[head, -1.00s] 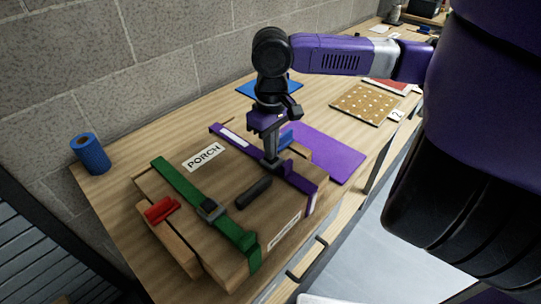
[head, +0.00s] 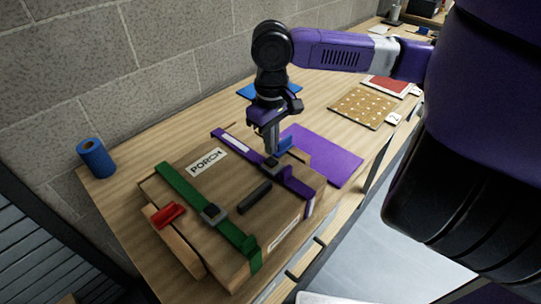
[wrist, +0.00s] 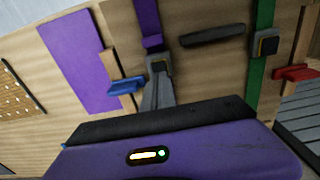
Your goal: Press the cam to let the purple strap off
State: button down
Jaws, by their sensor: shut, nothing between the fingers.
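The purple strap (head: 236,149) runs across the right part of a wooden case labelled PORCH and hangs over its front edge. Its cam buckle (head: 272,163) sits midway along it; the buckle also shows in the wrist view (wrist: 157,62). My gripper (head: 271,154) is shut and empty, pointing down with its tips at the buckle. Whether the tips touch the buckle I cannot tell. In the wrist view my fingers (wrist: 157,90) end right at the buckle and hide part of it.
A green strap (head: 186,186) with its own buckle crosses the case's left part. A black handle (head: 255,197) lies between the straps. A red clamp (head: 169,215) and a blue clamp (head: 286,144) sit at the sides. A purple mat (head: 325,155) lies right; a blue roll (head: 96,158) stands left.

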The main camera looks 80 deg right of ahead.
aim_at(271, 161)
notch_tip(271, 161, up, 4)
jog(key=p, duration=0.3)
dwell(0.7)
